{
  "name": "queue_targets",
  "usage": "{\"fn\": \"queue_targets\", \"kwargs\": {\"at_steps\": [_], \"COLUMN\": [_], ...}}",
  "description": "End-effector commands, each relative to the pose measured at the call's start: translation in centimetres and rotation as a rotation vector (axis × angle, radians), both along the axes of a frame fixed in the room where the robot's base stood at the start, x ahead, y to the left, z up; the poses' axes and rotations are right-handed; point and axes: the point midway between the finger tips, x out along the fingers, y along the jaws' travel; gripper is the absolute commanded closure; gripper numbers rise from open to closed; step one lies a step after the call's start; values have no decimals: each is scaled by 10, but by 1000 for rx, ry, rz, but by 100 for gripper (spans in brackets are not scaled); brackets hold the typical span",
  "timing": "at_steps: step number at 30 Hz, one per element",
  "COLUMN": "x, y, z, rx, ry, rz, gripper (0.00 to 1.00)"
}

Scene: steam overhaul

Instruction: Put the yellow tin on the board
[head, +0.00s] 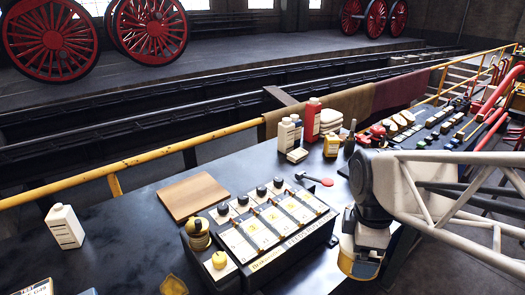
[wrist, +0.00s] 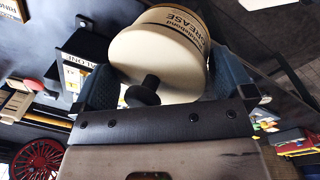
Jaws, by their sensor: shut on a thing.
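My gripper (head: 366,232) hangs at the right of the head view, beyond the right end of the control box. It is shut on a pale yellow tin (head: 357,264) with a dark band. In the wrist view the tin (wrist: 160,55) lies between both fingers of the gripper (wrist: 165,88), and its label reads GREASE. A dark knob shows in front of its pale face. The flat wooden board (head: 193,195) lies on the dark bench at left centre, bare and well to the left of the gripper.
The black control box (head: 265,245) with knobs and labelled panels stands between board and gripper. A white bottle (head: 65,227) stands left of the board. White bottles, a red bottle (head: 312,120) and a small yellow-and-white container (head: 332,146) stand behind. A red-ended tool (head: 315,180) lies near the box.

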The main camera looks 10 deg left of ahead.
Motion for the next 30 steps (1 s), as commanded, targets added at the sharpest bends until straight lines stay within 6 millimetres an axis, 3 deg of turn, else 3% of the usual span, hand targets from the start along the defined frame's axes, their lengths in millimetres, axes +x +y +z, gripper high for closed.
{"fn": "queue_targets", "kwargs": {"at_steps": [14,30], "x": [83,187], "y": [46,133], "z": [23,39], "rx": [-6,-15], "ry": [-46,-111], "rz": [0,-3], "gripper": [59,59]}}
